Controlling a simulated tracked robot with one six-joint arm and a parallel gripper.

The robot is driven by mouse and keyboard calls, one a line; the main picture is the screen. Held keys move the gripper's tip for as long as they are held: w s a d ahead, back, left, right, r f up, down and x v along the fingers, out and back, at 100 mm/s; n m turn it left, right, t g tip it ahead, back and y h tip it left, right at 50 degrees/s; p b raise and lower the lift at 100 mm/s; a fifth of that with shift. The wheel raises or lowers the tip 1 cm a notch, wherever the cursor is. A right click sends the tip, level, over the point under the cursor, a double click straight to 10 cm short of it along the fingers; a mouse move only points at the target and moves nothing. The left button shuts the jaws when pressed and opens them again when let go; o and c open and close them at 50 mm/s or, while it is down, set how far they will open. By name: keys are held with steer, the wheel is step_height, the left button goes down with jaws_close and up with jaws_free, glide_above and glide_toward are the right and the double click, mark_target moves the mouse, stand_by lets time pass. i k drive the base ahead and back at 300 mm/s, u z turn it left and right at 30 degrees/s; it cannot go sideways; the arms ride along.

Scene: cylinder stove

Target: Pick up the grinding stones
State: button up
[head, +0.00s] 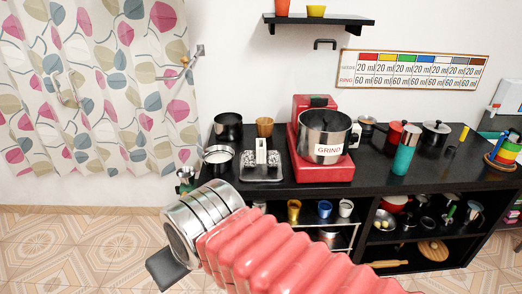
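A white upright holder with grey speckled pieces (276,158) on both sides, which look like the grinding stones, sits on a metal tray (262,178) on the black counter. A grinder with a steel drum marked GRIND (322,128) stands to its right on a red base (322,172); the inside of the drum is mostly hidden. My arm reaches in from the bottom with its silver wrist left of and nearer than the tray. My gripper (166,269) shows only as a dark part at the lower left, apart from the stones; its fingers cannot be made out.
A white-topped pot (218,156), a black pot (228,126) and a brown cup (264,127) stand close around the tray. A teal bottle (404,152) and other pots stand at the right. Shelves below hold cups and utensils. A patterned curtain (110,80) hangs at the left.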

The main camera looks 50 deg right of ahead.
mark_target(272, 158)
steer(key=z, duration=0.45)
steer(key=i, duration=1.45)
steer(key=z, duration=0.5)
